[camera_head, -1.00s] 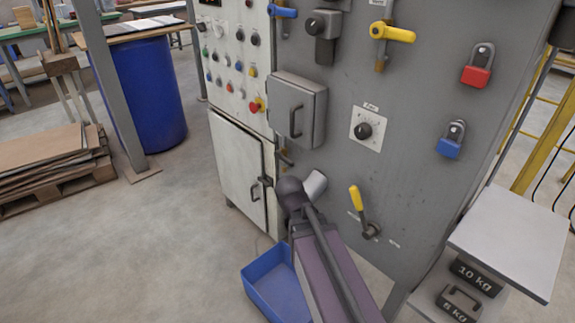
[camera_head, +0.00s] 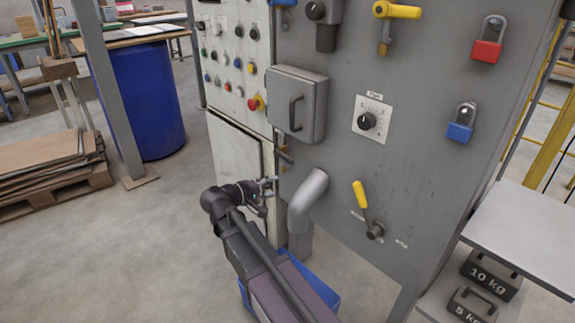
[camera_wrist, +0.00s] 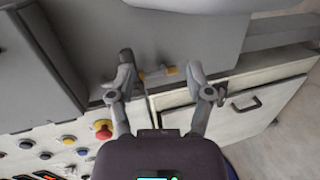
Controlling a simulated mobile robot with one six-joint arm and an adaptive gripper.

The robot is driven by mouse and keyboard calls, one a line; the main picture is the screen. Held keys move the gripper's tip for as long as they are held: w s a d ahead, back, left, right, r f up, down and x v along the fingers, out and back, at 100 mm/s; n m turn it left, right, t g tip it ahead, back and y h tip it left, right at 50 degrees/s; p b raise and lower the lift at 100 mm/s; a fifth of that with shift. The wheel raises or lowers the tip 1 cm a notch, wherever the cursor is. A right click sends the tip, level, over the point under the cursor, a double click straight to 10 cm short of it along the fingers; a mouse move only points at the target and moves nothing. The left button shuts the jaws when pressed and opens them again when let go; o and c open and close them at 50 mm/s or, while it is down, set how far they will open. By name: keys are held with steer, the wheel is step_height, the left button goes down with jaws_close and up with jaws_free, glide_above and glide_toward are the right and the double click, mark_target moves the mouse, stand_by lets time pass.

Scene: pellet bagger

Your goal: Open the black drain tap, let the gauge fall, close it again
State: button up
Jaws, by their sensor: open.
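A small tap with brass-coloured parts and a dark handle (camera_head: 284,157) sits on the machine's front, just below the grey box. I cannot make out a gauge in either view.
The grey box (camera_head: 297,104) stands out above the tap, and a thick grey pipe (camera_head: 306,196) bulges out to the right. A red emergency button (camera_head: 255,103) is at the left. A yellow lever (camera_head: 360,194) is further right. A blue bin (camera_head: 322,289) is on the floor.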

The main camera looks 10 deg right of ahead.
mark_target(286, 160)
steer(key=w+a+r+n+t+h+b, duration=0.1)
steer(key=w+a+r+t+h, duration=0.1)
steer(key=a+r, duration=0.1)
steer(key=shift+w+a, duration=0.15)
steer(key=shift+a, duration=0.75)
steer(key=shift+d, duration=0.1)
steer(key=shift+x, duration=6.85)
steer(key=shift+w, duration=0.15)
jaws_close()
